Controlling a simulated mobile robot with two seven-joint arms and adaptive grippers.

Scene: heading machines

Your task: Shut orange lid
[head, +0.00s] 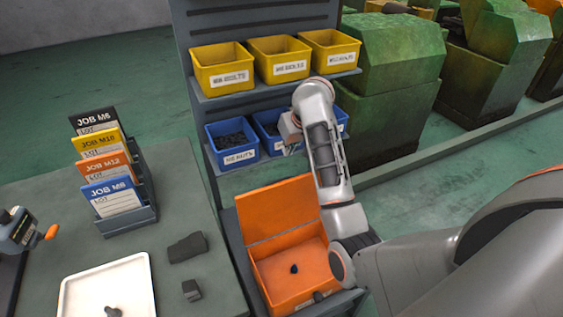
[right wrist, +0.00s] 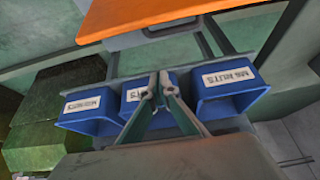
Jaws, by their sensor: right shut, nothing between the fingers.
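The orange lid (head: 278,208) stands raised at the back edge of an orange bin (head: 292,277), which is open with a small dark piece inside. An orange panel, seemingly the lid, also shows along the top of the right wrist view (right wrist: 150,14). My right arm reaches past the right side of the lid. My right gripper (head: 290,130) is beyond and above the lid, in front of the blue bins. Its fingers (right wrist: 158,80) are together and empty, apart from the lid.
Blue bins (head: 232,156) and yellow bins (head: 222,83) sit on the rack behind the lid. A grey bench at left holds a card rack (head: 130,218), a white tray (head: 75,292) and dark blocks (head: 187,247). Green machines (head: 390,60) stand behind right.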

